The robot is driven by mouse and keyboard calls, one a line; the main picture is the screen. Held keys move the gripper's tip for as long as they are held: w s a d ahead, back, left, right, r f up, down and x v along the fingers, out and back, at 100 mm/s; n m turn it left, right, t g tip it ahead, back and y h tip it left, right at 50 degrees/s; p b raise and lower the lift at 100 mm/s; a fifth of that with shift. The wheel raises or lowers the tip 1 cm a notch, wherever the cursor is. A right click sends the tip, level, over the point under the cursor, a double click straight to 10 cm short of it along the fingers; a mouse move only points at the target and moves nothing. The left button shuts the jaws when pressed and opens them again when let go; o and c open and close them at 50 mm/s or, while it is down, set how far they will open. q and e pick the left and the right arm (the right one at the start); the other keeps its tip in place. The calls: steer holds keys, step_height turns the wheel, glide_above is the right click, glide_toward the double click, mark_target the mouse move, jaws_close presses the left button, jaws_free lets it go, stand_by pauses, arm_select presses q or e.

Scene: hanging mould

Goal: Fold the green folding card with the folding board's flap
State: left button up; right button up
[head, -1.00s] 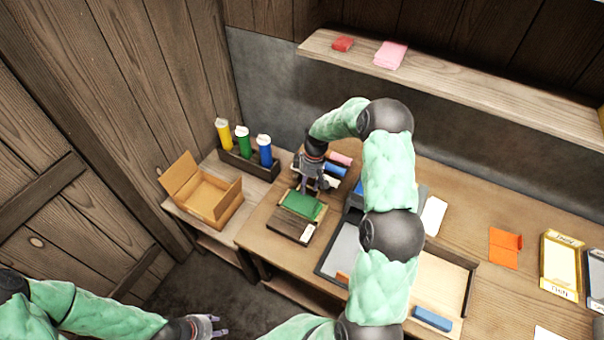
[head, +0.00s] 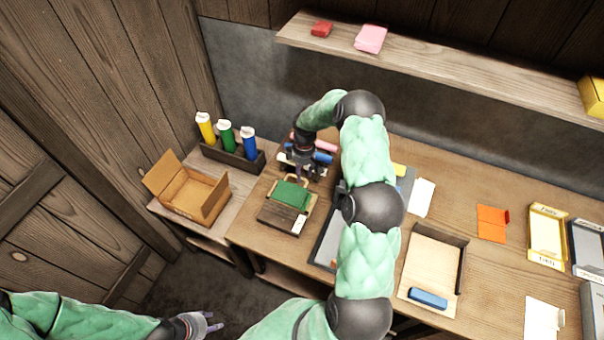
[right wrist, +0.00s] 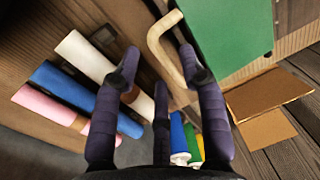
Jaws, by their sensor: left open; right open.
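The folding board (head: 276,218) lies on the left part of the workbench, with the green card (head: 292,195) on its far half. The card also shows flat and large in the right wrist view (right wrist: 228,38). A pale wooden loop handle (right wrist: 160,48) stands out from the board's edge beside the card. My right gripper (head: 299,175) is over the far edge of the board, by the handle. In the right wrist view its fingers (right wrist: 163,72) are spread around the handle without closing on it. My left gripper (head: 212,323) is open and empty at the lower left, away from the bench.
Pink, blue and white rolls (right wrist: 62,88) lie close behind the board. An open cardboard box (head: 192,192) and a rack of coloured bottles (head: 232,154) stand to the left.

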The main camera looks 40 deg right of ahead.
steer(key=shift+f, duration=0.5)
jaws_close()
steer(key=shift+a, duration=0.1)
